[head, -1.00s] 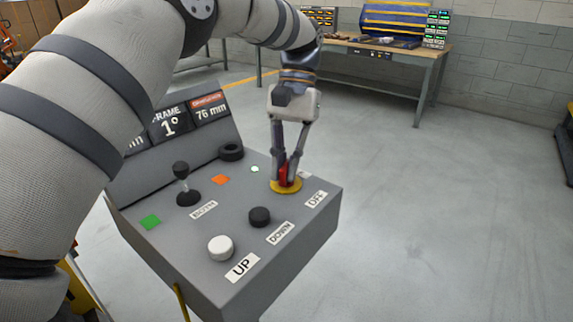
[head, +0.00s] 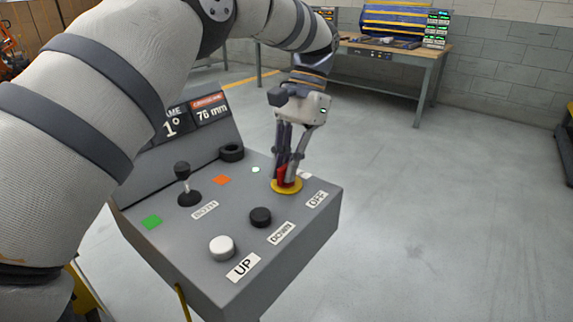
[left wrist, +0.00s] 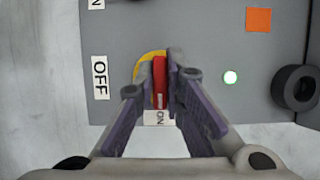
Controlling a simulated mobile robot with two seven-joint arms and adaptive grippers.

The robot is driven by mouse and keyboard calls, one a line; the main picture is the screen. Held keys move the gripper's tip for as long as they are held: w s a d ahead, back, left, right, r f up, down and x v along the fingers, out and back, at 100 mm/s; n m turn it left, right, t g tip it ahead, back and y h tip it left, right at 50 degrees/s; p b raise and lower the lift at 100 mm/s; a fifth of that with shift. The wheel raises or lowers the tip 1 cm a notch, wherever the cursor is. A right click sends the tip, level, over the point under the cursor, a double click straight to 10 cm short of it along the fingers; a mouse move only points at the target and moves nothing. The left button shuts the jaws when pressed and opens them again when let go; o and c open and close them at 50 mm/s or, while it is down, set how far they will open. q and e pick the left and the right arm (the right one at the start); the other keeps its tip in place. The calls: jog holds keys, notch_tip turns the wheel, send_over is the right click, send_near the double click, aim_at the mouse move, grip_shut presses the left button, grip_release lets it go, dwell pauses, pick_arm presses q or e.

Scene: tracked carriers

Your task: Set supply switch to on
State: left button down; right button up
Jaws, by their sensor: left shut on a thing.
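The supply switch is a red rotary handle (head: 282,175) on a yellow disc (head: 287,187), at the right side of the grey control panel (head: 150,250). My left gripper (head: 286,172) is shut on the red handle from above. In the left wrist view the red handle (left wrist: 160,80) stands between the two fingertips (left wrist: 161,83), and its pale-marked end points down at the ON label (left wrist: 157,118). The OFF label (left wrist: 100,77) lies to the left of the disc there; in the head view the OFF label (head: 316,199) is in front of the disc. My right gripper is not in view.
The panel also has a white button (head: 222,248), a black button (head: 260,216), a joystick (head: 187,180), a black dial (head: 231,152) and a lit white lamp (head: 255,170). A workbench (head: 400,60) stands behind.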

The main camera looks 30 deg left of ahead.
pick_arm(q)
jog(key=c, duration=1.7)
grip_release()
notch_tip(320, 180, up, 10)
